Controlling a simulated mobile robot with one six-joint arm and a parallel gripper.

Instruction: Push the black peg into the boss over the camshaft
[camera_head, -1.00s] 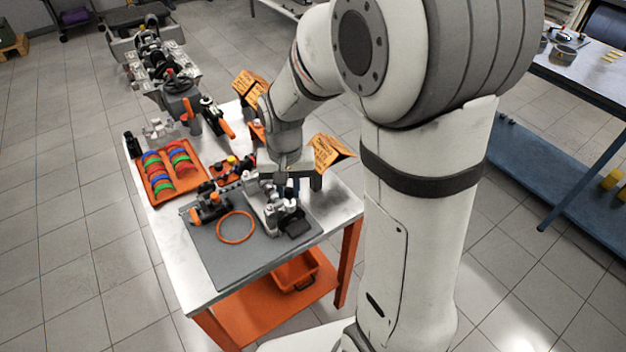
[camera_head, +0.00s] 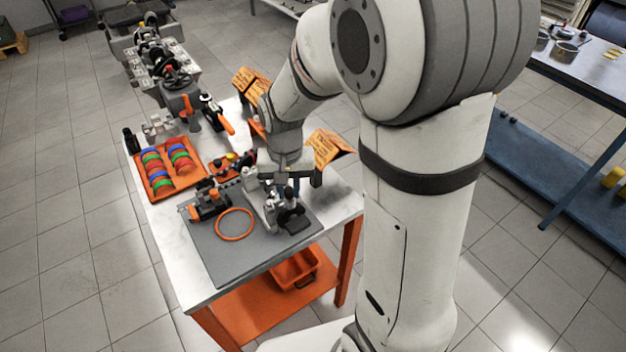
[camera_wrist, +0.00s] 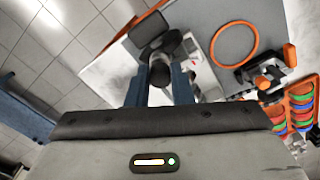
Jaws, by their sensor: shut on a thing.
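My gripper (camera_head: 291,186) is at the right part of the grey mat, over the back of a pale metal block (camera_head: 266,208). In the wrist view its two blue fingers (camera_wrist: 160,88) are shut on a dark, rounded piece, which I take to be the black peg (camera_wrist: 160,74). The block shows beside the fingers in the wrist view (camera_wrist: 196,72). The fingers and the held piece hide the boss and the peg's lower end, so I cannot tell whether the peg is in the boss. I cannot make out the camshaft clearly.
The grey mat (camera_head: 222,262) carries an orange ring (camera_head: 235,224) and a black-and-orange tool (camera_head: 208,205). A dark piece (camera_head: 297,224) stands at the block's right. An orange tray (camera_head: 160,191) of coloured rings lies left. Orange card tents (camera_head: 326,150) stand behind. The mat's front is clear.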

